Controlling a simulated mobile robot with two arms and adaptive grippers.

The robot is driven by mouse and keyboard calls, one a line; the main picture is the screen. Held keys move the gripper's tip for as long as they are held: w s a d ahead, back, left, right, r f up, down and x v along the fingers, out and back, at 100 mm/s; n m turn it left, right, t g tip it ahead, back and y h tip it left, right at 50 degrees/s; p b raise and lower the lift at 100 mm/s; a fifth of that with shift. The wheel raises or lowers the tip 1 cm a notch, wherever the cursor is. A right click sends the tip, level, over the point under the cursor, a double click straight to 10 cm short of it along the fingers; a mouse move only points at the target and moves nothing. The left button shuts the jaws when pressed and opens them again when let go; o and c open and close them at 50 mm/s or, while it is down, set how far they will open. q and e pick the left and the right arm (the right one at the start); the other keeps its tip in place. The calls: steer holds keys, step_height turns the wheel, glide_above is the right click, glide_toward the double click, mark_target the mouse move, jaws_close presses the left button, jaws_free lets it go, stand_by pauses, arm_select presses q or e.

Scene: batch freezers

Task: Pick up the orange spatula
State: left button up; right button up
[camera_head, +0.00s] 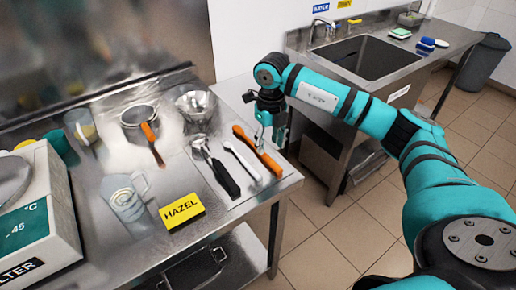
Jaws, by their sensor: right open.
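The orange spatula (271,163) lies on the steel table near its right edge, running from upper left to lower right. My right gripper (267,138) comes in from the right and points down, with its fingertips at the middle of the spatula. The gripper is open and hides a small part of it. Whether the fingers touch it or stand just above it, I cannot tell. My left gripper is not in view.
Left of the spatula lie a white utensil (242,160) and a black-handled tool (222,176). A sieve (138,116) with an orange handle, a metal bowl (196,105), a clear jug (125,203) and a yellow HAZEL block (181,211) share the table. A sink (368,57) stands behind.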

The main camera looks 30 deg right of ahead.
mark_target(266, 155)
steer(key=f, duration=0.1)
steer(key=f+p, duration=0.1)
steer(key=f, duration=0.1)
steer(key=w+f, duration=0.1)
steer(key=shift+a+f, duration=0.2)
steer(key=shift+a, duration=0.1)
steer(key=shift+f, duration=0.35)
steer(key=shift+c, duration=0.3)
jaws_close()
